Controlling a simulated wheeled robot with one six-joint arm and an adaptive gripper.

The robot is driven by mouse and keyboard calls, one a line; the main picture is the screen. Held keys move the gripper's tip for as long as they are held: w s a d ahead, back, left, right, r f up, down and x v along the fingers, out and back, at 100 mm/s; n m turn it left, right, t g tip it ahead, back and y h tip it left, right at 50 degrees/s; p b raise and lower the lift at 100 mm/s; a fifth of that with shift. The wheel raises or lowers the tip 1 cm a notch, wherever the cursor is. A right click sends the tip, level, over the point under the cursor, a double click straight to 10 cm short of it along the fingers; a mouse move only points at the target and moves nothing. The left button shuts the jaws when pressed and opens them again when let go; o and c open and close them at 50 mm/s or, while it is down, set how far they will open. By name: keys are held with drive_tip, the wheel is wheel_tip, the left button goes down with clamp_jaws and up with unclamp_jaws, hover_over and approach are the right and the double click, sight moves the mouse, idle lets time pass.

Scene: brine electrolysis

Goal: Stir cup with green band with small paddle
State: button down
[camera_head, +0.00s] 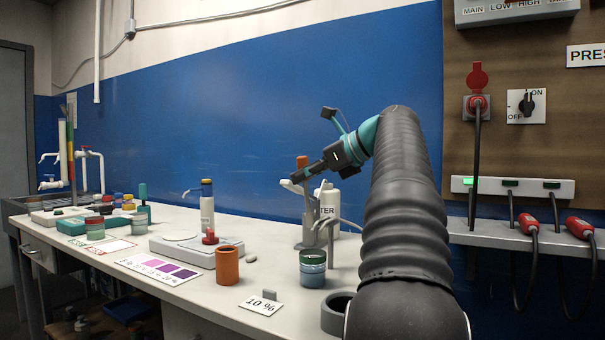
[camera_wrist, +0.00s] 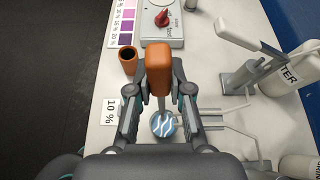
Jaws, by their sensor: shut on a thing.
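The cup with the green band (camera_head: 312,273) stands on the bench, with a blue-grey body and a dark green band near its rim. In the wrist view, the cup (camera_wrist: 163,125) is seen from above with blue and white contents. My gripper (camera_wrist: 158,88) is shut on the orange handle of the small paddle (camera_wrist: 158,66). In the head view, my gripper (camera_head: 299,178) is well above the bench, and the orange handle (camera_head: 302,161) shows at its tip. The grey shaft points down toward the cup; I cannot tell whether its lower end is inside.
An orange cup (camera_head: 229,266) stands left of the cup, near a "10 %" card (camera_head: 262,306). A grey metal stand with rods (camera_head: 310,230) and a white bottle (camera_head: 328,205) are close behind. A white stirrer base (camera_head: 182,249) is further left.

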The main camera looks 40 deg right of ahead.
sight(308, 196)
drive_tip(key=shift+s+d+f, duration=0.1)
drive_tip(key=shift+d+f, duration=0.1)
drive_tip(key=shift+d, duration=0.05)
drive_tip(key=shift+d+f, duration=0.1)
drive_tip(key=shift+f, duration=0.45)
wheel_tip(308, 196, down, 3)
drive_tip(key=b, duration=0.3)
drive_tip(key=shift+f, duration=0.2)
drive_tip(key=shift+s+d+f+b, duration=0.1)
drive_tip(key=shift+f+b, duration=1.75)
drive_tip(key=shift+f, duration=1.75)
drive_tip(key=shift+s, duration=0.1)
